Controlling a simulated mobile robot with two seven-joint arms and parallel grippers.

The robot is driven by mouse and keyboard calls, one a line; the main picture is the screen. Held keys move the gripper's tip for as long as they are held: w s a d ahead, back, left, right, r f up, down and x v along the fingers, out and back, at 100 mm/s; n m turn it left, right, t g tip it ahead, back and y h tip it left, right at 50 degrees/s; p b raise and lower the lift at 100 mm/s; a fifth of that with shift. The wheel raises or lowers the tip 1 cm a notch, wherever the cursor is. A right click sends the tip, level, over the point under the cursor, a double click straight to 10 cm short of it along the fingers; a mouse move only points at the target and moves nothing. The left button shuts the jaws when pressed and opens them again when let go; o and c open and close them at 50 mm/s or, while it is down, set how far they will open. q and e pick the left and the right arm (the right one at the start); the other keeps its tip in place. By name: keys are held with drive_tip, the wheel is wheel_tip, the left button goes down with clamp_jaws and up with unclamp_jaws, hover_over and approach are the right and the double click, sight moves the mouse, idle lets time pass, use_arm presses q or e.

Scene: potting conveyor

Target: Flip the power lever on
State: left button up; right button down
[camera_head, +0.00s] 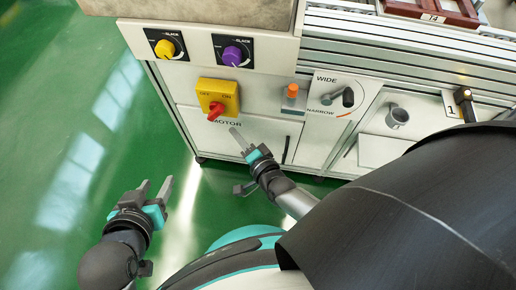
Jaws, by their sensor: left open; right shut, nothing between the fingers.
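The power lever is a red handle (215,111) on a yellow switch box (219,90) marked OFF on the left and ON on the right. The box is on the white cabinet front above the word MOTOR. The handle slants, its lower end to the left; which mark it is set to I cannot tell. My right gripper (236,133) is shut and empty, just below and right of the handle, apparently apart from it. My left gripper (156,187) is open and empty over the green floor, lower left of the box.
A yellow knob (164,48) and a purple knob (232,55) are on the panel above. An orange-capped part (292,91) and a WIDE/NARROW lever (347,98) are to the right. A grey cup-like fitting (396,116) is further right. The floor (60,150) at left is clear.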

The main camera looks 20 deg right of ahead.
use_arm(q)
drive_tip(key=shift+s+a+g, duration=0.15)
drive_tip(key=shift+a+g, duration=0.25)
drive_tip(key=shift+a, duration=0.1)
use_arm(e)
drive_tip(key=s+f, duration=0.4)
drive_tip(key=s, duration=0.4)
drive_tip(key=shift+s+d, duration=0.3)
drive_tip(key=shift+s, duration=0.1)
